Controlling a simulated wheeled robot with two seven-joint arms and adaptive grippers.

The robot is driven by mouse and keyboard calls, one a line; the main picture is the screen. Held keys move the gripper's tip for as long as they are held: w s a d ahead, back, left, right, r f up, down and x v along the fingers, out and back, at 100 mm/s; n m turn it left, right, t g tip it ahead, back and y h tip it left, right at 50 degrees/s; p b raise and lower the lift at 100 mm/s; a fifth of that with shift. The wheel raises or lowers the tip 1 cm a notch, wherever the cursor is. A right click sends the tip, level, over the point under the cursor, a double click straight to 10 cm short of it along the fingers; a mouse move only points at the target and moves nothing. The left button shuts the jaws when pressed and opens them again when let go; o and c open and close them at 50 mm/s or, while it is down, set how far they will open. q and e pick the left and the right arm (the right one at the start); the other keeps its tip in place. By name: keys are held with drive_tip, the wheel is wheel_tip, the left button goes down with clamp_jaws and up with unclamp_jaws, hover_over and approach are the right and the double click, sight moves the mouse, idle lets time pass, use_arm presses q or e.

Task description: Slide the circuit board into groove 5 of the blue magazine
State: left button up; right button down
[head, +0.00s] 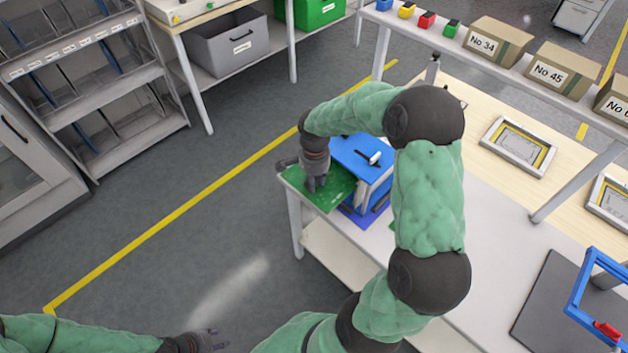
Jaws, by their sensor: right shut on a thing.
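The green circuit board (325,187) is held flat at the open side of the blue magazine (358,156), on the near left corner of the table. My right gripper (313,184) is shut on the circuit board from above. The board's right edge meets or overlaps the magazine's side; I cannot tell which groove it lines up with, or how far it is in. My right arm hides part of the magazine. My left gripper (212,341) is low at the bottom of the view, over the floor, far from the board; its fingers look apart.
The white table (480,260) carries a dark mat (560,305) and a blue frame (585,290) at the right. Cartons (556,70) and small coloured blocks stand on the shelf behind. A grey rack (85,80) stands at the left. The floor between is clear.

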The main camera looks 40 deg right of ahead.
drive_tip(key=shift+d, duration=0.15)
drive_tip(key=shift+w+d, duration=0.15)
drive_tip(key=shift+d, duration=1.45)
drive_tip(key=shift+f, duration=0.15)
drive_tip(key=c, duration=0.8)
unclamp_jaws()
drive_tip(key=shift+a, duration=0.1)
wheel_tip(320, 180, up, 12)
